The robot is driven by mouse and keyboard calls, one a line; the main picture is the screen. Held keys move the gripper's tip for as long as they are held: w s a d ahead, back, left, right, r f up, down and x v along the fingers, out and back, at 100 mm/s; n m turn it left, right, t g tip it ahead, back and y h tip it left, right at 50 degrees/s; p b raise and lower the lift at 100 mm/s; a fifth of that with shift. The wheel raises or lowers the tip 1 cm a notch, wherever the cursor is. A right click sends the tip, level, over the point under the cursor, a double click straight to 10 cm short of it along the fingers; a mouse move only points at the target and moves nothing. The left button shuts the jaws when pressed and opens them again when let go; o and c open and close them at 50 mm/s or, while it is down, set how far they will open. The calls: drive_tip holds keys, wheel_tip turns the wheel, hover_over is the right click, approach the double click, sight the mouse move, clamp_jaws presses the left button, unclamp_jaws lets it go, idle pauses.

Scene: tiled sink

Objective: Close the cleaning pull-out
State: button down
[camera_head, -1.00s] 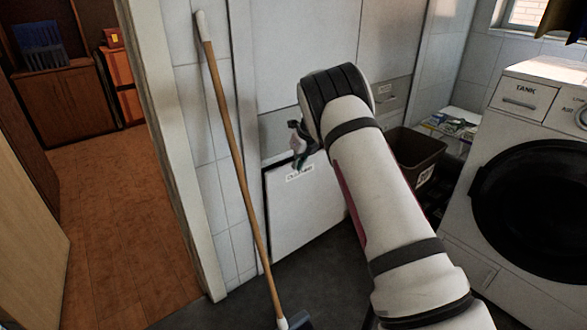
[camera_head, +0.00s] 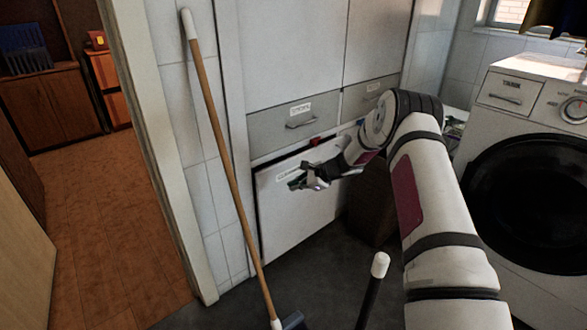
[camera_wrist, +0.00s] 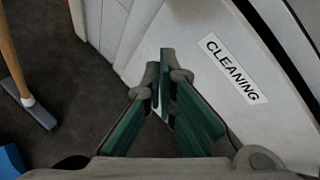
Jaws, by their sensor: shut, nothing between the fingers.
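The cleaning pull-out (camera_head: 300,218) is a low white front panel under a grey drawer in the head view. Its top edge stands out from the cabinet, and a dark gap shows behind it. Its CLEANING label is partly covered by my gripper in the head view and shows clearly in the wrist view (camera_wrist: 232,68). My gripper (camera_head: 296,183) is shut and empty in front of the upper part of the panel. In the wrist view its green-sided fingers (camera_wrist: 164,60) meet just left of the label. I cannot tell whether they touch the panel.
A wooden-handled broom (camera_head: 222,135) leans on the tiled wall at left. A dark stick with a white cap (camera_head: 379,266) stands in front. A brown bin (camera_head: 372,205) is partly hidden by my arm. The washing machine (camera_head: 530,180) is at right. A small red item (camera_head: 315,141) shows above the panel.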

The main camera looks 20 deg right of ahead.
drive_tip(key=d+n+t, duration=0.2)
drive_tip(key=n, duration=0.1)
drive_tip(key=n+t+h+b, duration=0.1)
drive_tip(key=n+t+b, duration=0.1)
drive_tip(key=n+t, duration=0.25)
approach(288, 165)
drive_tip(key=shift+n, duration=0.25)
drive_tip(key=b+x, duration=0.3)
drive_tip(key=x, duration=0.2)
drive_tip(key=shift+s+f+b, duration=0.1)
drive_tip(key=shift+f+b, duration=0.05)
drive_tip(key=shift+b, duration=0.15)
drive_tip(key=shift+w+a+g, duration=0.2)
drive_tip(key=shift+w+g, duration=0.05)
drive_tip(key=shift+w, duration=0.5)
